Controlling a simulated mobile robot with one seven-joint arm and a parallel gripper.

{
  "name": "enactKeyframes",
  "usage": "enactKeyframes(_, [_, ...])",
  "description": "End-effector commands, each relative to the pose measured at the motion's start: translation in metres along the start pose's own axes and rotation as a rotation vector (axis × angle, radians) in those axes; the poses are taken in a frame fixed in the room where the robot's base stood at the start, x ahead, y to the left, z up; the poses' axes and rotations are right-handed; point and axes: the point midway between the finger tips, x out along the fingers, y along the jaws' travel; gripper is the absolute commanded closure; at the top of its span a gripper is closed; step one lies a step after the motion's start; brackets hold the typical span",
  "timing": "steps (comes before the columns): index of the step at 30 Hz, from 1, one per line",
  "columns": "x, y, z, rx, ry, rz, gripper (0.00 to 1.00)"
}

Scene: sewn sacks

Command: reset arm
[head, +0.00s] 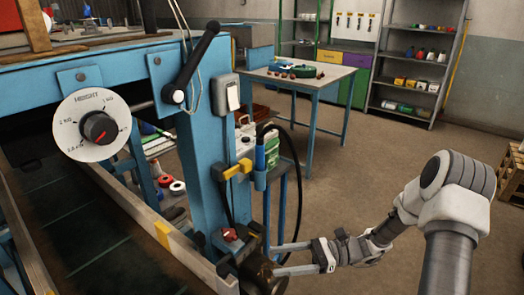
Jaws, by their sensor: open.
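My gripper (276,259) is low in the middle of the head view, pointing left. Its two fingers are spread, with nothing seen between them. The fingertips are close to a dark cylindrical motor-like part (262,272) at the foot of the blue machine post (202,165); I cannot tell whether they touch it. My arm bends from the lower right down to the gripper.
The blue machine with a white height dial (92,125), a black lever (197,62) and a wood-edged trough (120,200) fills the left. Behind stands a blue-legged table (305,85). Shelves (421,58) stand at the back right. A pallet (512,172) is at the right edge. The middle floor is clear.

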Motion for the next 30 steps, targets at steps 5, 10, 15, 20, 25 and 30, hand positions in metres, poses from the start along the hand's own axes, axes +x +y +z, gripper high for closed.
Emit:
enactKeyframes(5, [0.005,0.010,0.019,-0.070,0.109,0.077,0.33])
enactKeyframes(10, [0.009,0.030,0.047,-0.195,0.292,0.204,0.33])
enactKeyframes(15, [0.009,0.050,0.072,-0.330,0.472,0.325,0.33])
enactKeyframes(20, [0.005,0.069,0.096,-0.464,0.635,0.431,0.33])
enactKeyframes(25, [-0.002,0.087,0.122,-0.614,0.802,0.534,0.33])
enactKeyframes(30, [-0.011,0.105,0.147,-0.769,0.964,0.627,0.33])
